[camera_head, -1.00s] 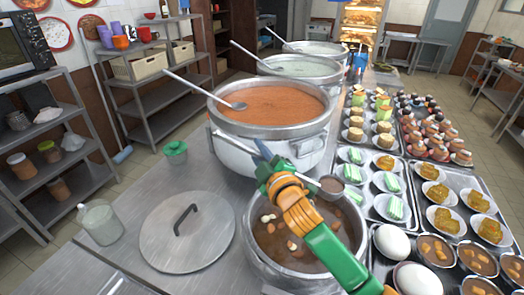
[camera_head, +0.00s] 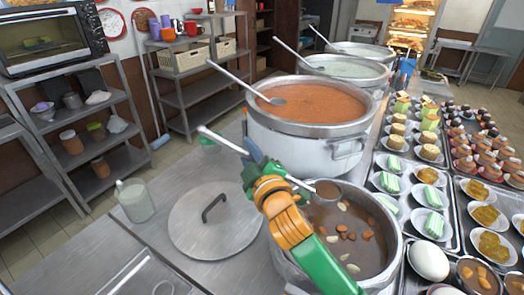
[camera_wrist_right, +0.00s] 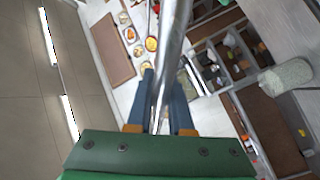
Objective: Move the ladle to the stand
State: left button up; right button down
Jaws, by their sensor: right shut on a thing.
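My right gripper (camera_head: 257,158) is shut on the handle of a metal ladle (camera_head: 222,141). It holds the ladle above the front pot (camera_head: 383,262) of brown soup with pale and orange pieces. The ladle's bowl (camera_head: 327,189) hangs over the pot's far rim area, and the handle's free end points left. In the right wrist view the metal handle (camera_wrist_right: 172,50) passes between the blue fingers (camera_wrist_right: 162,98). I cannot pick out the stand. My left gripper is not in view.
A large pot of orange congee (camera_head: 310,108) stands behind, with another ladle (camera_head: 232,82) in it. A lid (camera_head: 215,235) lies flat on the counter left of the front pot. A glass jar (camera_head: 135,203) stands further left. Trays of food (camera_head: 455,240) fill the right.

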jog(key=a+f+b, duration=0.4)
jog(key=f+b, duration=0.3)
jog(key=b, duration=0.1)
jog(key=shift+s+n+y, duration=0.3)
jog(key=shift+s+y, duration=0.05)
jog(key=shift+y, duration=0.05)
dwell(0.3)
jog(key=d+r+m+p, duration=0.1)
jog(key=r, duration=0.1)
jog(key=d+r+m+p, duration=0.1)
jog(key=d+r+m, duration=0.1)
jog(key=shift+d+r+t, duration=0.2)
jog(key=shift+d+t, duration=0.05)
jog(key=shift+t, duration=0.05)
dwell(0.5)
